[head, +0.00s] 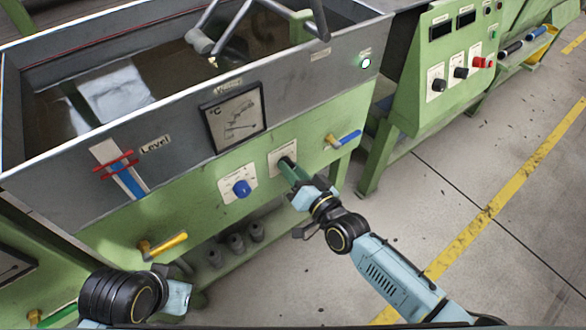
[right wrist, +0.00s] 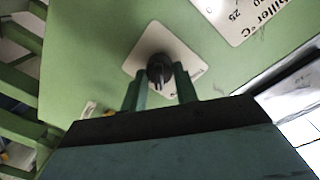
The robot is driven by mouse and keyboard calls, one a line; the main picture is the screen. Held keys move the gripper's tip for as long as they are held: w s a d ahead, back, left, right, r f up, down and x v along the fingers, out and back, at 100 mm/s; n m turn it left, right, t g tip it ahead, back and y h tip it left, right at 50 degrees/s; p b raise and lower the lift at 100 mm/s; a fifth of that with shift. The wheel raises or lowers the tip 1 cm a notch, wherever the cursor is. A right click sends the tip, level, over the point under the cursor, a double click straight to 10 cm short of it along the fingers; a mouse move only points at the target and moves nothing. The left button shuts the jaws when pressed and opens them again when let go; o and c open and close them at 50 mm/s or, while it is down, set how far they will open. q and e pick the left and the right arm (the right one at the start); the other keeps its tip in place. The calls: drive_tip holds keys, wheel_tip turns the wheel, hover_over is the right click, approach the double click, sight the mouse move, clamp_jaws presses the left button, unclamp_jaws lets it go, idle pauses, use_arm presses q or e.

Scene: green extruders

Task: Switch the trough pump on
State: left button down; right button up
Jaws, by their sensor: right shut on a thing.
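The trough (head: 60,190) is a green and grey tank full of dark water, with a control panel on its front. A black rotary knob (right wrist: 158,70) on a white square plate (head: 276,153) sits on the green front. My right gripper (head: 292,172) reaches this knob, and its two green fingers (right wrist: 161,88) stand on either side of it, shut on it. The plate's lettering is too small to read, so I cannot tell whether it is the pump switch. A round white lamp (head: 366,62) sits at the trough's upper right corner. My left gripper's fingers do not show.
Left of the knob is a blue knob (head: 241,188) on its own plate. A blue-handled valve (head: 348,137) is at right, a yellow-handled valve (head: 168,243) at lower left. A temperature dial (head: 235,118) and level gauge (head: 120,168) are above. Open floor lies to the right.

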drive_tip(key=shift+m, duration=0.8)
drive_tip(key=shift+f, duration=0.1)
drive_tip(key=o, duration=1)
drive_tip(key=shift+c, duration=0.2)
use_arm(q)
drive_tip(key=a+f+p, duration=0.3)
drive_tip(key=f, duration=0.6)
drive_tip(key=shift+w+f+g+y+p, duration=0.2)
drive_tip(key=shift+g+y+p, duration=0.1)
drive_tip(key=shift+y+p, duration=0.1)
use_arm(e)
drive_tip(key=v, duration=1.3)
drive_tip(key=shift+d, duration=0.2)
